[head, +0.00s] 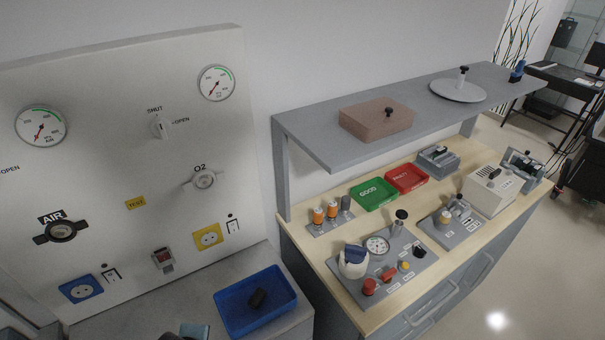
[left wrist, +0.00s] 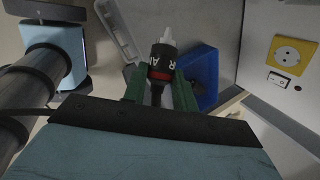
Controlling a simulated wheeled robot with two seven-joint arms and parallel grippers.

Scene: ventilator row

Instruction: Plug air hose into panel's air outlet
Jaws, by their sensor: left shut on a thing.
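The wall panel (head: 120,130) is at the left of the head view. Its air outlet (head: 61,231), a round dark-centred port with black side lugs under an AIR label, is empty at the lower left. In the left wrist view my left gripper (left wrist: 159,88) has its green fingers shut on the air hose's plug (left wrist: 163,62). The plug is black with a red band, white lettering and a pale metal tip pointing away from the gripper. It is held clear of the panel. The rest of the hose is mostly hidden. My right gripper is not seen.
The O2 outlet (head: 204,180), yellow socket (head: 208,236) and blue socket (head: 82,288) are on the panel. A cluttered wooden bench stands to the right.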

